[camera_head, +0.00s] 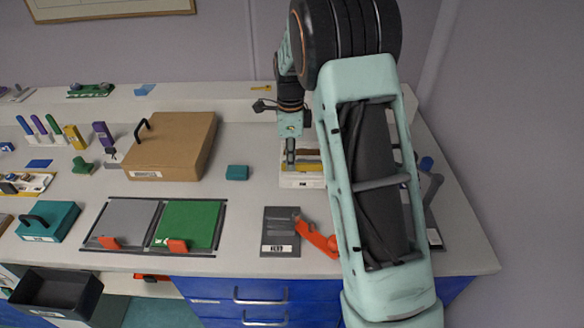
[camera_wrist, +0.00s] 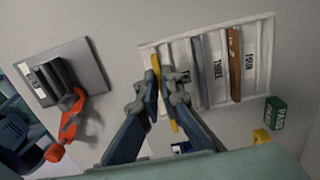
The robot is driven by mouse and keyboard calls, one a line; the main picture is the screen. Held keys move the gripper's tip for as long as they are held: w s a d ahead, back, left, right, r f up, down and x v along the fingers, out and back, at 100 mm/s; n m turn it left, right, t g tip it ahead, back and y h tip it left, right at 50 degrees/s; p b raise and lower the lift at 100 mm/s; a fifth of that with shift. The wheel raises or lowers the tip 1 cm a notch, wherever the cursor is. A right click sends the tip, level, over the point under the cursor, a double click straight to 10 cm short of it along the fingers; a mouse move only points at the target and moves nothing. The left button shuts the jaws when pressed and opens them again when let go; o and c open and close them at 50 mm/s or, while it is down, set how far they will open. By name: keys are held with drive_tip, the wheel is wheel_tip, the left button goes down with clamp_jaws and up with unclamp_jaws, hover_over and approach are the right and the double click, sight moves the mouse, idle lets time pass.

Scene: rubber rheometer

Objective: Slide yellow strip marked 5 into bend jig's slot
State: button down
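A yellow strip (camera_wrist: 156,64) stands between my fingertips in the wrist view, at the left end of a white strip rack (camera_wrist: 262,20). My gripper (camera_wrist: 161,88) looks shut on it, one finger on each side. No mark on the strip is readable. In the head view my gripper (camera_head: 290,170) points down over the rack (camera_head: 300,182), and my arm hides part of that area. The likely bend jig, a grey plate with a dark raised block and an orange-red lever, lies front-left of the rack (camera_head: 281,246); it also shows in the wrist view (camera_wrist: 93,68).
Grey and brown strips (camera_wrist: 235,65) stand in the rack by number labels. A small green block (camera_wrist: 275,112) and a yellow block (camera_wrist: 261,136) are beside it. A teal block (camera_head: 237,172) and brown case (camera_head: 175,145) lie left. Bare table separates rack and jig.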

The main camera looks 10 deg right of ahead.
drive_tip(key=s+a+r+b, duration=0.1)
drive_tip(key=s+a+r, duration=0.7)
drive_tip(key=s+r, duration=0.15)
drive_tip(key=p, duration=0.7)
approach(283, 225)
drive_tip(key=shift+w+f, duration=0.25)
drive_tip(key=shift+w, duration=0.25)
drive_tip(key=shift+f+b, duration=2.25)
drive_tip(key=shift+f, duration=0.45)
drive_tip(key=shift+f+b, duration=0.5)
drive_tip(key=shift+f, duration=0.25)
drive_tip(key=c, duration=2.1)
unclamp_jaws()
drive_tip(key=shift+r, duration=0.1)
